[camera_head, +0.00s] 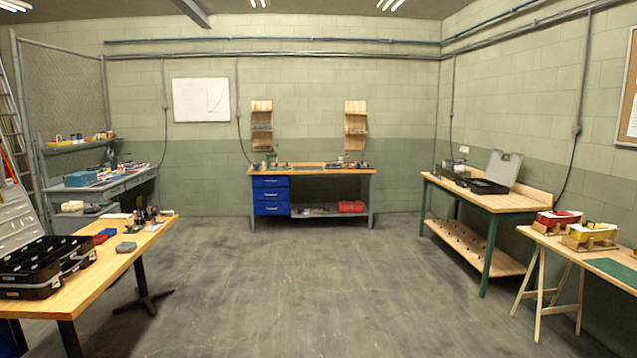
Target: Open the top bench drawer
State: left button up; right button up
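A workbench (325,171) with a wooden top stands against the far wall, across the room. Under its left side is a blue drawer unit with several stacked drawers. The top drawer (271,182) looks shut, flush with the drawers below it. A light handle shows on its front. Neither of my grippers is in view, so I cannot see whether they are open or hold anything.
The concrete floor (270,270) ahead is open up to the bench. A wooden table (105,270) with black cases stands at the left front. A green-legged bench (490,200) and a trestle table (560,250) line the right. A grey desk (140,180) stands far left.

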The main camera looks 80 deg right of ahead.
aim_at(260, 180)
jog(key=z, duration=2.5)
jog(key=i, duration=2.8)
jog(key=z, duration=0.15)
jog(key=i, duration=4)
jog(key=u, duration=0.3)
jog(key=i, duration=2)
jog(key=u, duration=0.25)
jog(key=i, duration=2)
jog(key=u, duration=0.15)
